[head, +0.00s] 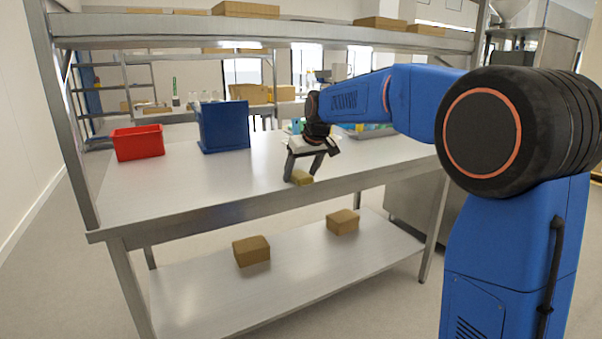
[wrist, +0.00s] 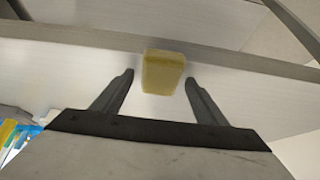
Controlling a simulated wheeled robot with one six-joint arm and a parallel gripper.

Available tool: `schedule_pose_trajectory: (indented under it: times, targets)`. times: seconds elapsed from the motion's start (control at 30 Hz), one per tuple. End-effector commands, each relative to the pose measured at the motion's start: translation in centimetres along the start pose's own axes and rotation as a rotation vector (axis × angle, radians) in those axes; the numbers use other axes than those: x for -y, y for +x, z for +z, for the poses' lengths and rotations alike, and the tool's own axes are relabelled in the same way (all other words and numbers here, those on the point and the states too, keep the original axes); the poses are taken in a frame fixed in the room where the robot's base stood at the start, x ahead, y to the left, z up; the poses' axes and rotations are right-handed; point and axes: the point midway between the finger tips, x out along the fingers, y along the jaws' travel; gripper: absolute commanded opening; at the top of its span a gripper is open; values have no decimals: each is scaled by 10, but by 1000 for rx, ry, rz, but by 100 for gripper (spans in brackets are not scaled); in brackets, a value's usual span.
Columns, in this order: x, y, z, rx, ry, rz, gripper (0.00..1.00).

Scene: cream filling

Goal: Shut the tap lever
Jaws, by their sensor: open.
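I cannot make out a tap lever in either view. A steel hopper-like machine (head: 515,45) stands at the far upper right of the head view, partly cut off by the frame and by a shelf post. My gripper (head: 302,170) is open and points down at the front edge of the steel table. A yellow sponge-like block (head: 303,178) lies on the table at the fingertips. In the wrist view the block (wrist: 163,72) shows between and just beyond the two spread fingers. I cannot tell whether either finger touches it.
On the steel table (head: 170,195) stand a red bin (head: 138,142) and a blue bin (head: 223,127) to the left. Coloured items (head: 368,128) lie behind my arm. An upper shelf (head: 260,32) hangs above. Two brown boxes, one of them here (head: 252,251), sit below.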

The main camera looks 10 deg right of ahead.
Motion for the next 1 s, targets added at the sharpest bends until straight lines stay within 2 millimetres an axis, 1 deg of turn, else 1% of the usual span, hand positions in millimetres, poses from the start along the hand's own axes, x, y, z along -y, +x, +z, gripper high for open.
schedule_pose_trajectory:
  times: [0.23,0.37,0.47,0.8,1.0]
  targets:
    - [0,-3,0,-1,0,0,66]
    - [0,-17,0,-2,0,0,66]
    - [0,-34,0,-3,0,1,66]
    - [0,-102,0,-3,0,1,66]
    - [0,-140,0,-3,0,1,66]
